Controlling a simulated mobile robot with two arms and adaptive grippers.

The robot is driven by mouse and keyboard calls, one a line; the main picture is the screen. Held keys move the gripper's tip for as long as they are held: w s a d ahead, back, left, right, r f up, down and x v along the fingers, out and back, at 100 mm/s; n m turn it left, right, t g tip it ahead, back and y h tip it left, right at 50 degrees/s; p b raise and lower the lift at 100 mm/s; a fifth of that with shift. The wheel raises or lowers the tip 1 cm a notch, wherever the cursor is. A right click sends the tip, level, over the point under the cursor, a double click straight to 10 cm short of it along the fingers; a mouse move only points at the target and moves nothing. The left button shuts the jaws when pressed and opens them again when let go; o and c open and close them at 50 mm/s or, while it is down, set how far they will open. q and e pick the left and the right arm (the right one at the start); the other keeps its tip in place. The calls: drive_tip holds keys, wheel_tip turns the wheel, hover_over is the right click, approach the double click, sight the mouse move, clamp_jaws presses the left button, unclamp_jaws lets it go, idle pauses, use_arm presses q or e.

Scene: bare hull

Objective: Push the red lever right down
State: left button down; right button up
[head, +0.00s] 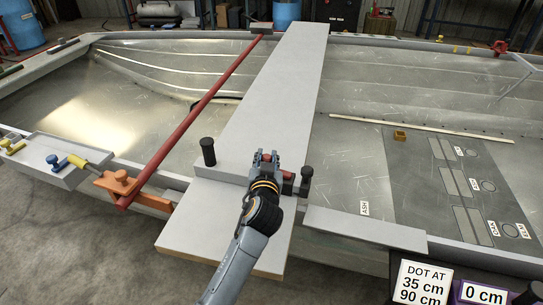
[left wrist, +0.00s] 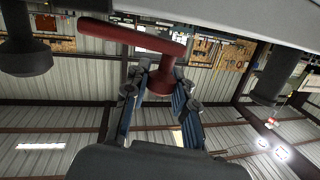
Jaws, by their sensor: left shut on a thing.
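The red lever shows best in the left wrist view (left wrist: 132,36), as a dark red bar with a thick stub below it. The stub lies between my two fingers. In the head view, my left gripper (head: 266,158) is at the near end of the broad grey plank (head: 265,90). It is shut on the lever, and only small red parts show around the fingers (head: 288,177). The fingers and wrist hide most of the lever and its base. My right gripper is in neither view.
Black knobbed posts stand left (head: 208,152) and right (head: 306,180) of the gripper. A long red bar (head: 195,115) crosses the metal hull to the left. A tray (head: 45,160) sits on the left edge.

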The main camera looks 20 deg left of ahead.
use_arm(q)
drive_tip(key=shift+a+f+n, duration=0.2)
drive_tip(key=shift+f+n, duration=0.05)
drive_tip(key=shift+n, duration=0.15)
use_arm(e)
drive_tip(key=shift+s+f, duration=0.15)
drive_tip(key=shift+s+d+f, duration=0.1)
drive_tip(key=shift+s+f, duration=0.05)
use_arm(q)
drive_tip(key=c, duration=1.1)
unclamp_jaws()
drive_tip(key=shift+o, duration=0.2)
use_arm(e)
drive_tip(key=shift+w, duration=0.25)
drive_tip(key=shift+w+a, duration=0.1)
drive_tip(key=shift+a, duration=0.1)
use_arm(q)
drive_tip(key=v, duration=0.7)
drive_tip(key=shift+s, duration=0.25)
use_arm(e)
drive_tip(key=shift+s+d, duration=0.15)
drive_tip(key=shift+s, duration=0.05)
